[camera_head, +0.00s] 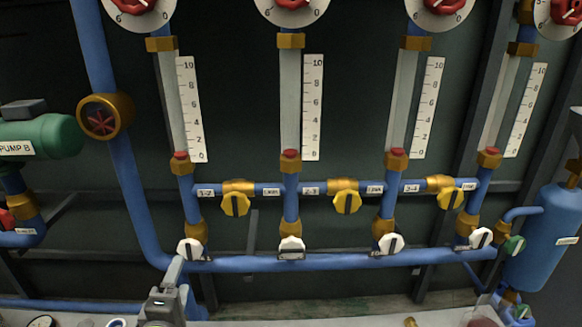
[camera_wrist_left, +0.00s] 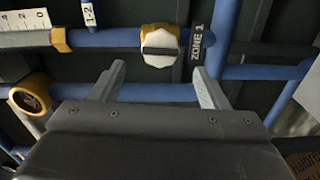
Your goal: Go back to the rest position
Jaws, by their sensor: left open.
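My left gripper (camera_head: 181,274) is at the lower left of the head view, just below the leftmost white valve knob (camera_head: 190,248). In the left wrist view my left gripper (camera_wrist_left: 161,82) is open, with nothing between its fingers. The white knob (camera_wrist_left: 160,47) shows beyond the fingertips and apart from them, beside a "ZONE 1" label (camera_wrist_left: 197,45). My right gripper is in neither view.
A blue horizontal pipe (camera_head: 330,262) runs behind my left gripper. Several sight tubes with scales (camera_head: 312,108) rise above, with yellow valves (camera_head: 346,202) between them. A green pump (camera_head: 45,138) is at left, a blue tank (camera_head: 545,235) at right. A pale bench (camera_head: 335,321) lies below.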

